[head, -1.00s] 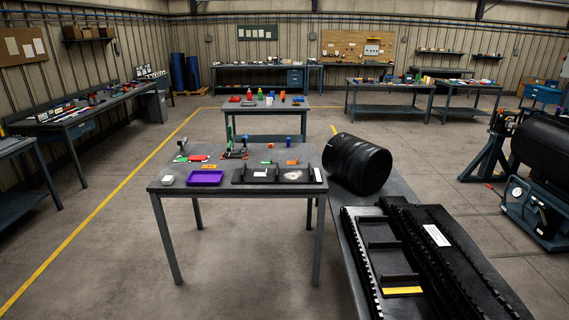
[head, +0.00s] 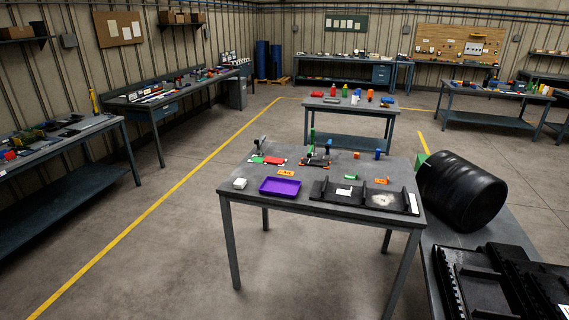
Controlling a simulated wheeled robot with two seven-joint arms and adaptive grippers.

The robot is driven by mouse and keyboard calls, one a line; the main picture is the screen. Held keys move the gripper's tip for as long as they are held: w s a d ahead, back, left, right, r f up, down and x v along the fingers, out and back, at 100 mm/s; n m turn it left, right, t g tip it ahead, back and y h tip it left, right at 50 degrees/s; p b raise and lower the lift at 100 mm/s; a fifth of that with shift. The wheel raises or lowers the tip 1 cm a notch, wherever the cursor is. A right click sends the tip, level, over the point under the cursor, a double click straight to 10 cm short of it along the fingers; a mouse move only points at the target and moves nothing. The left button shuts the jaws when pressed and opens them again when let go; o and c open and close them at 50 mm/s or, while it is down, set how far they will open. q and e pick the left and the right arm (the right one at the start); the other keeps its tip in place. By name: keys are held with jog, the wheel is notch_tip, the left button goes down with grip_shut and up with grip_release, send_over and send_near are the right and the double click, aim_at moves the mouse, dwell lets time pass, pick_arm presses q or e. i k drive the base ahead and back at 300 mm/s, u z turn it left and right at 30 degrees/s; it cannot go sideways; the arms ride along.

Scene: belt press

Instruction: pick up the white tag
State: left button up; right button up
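No gripper of mine shows in the head view. On the near grey table (head: 322,208), a small white block (head: 240,184) lies at the left front corner, left of a purple tray (head: 280,187). A white label (head: 343,191) lies on the black tray-like fixture (head: 365,198) at the right. A narrow white strip (head: 413,203) shows at that fixture's right end. I cannot tell for certain which of these is the white tag.
Orange, green and red parts and small clamps stand along the table's back. A large black roller (head: 461,196) and black belt press parts (head: 500,285) lie on a bench at the right. Another table (head: 350,106) stands behind. The floor at left front is clear.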

aim_at(340, 192)
jog(key=i, duration=0.85)
jog(key=z, duration=0.15)
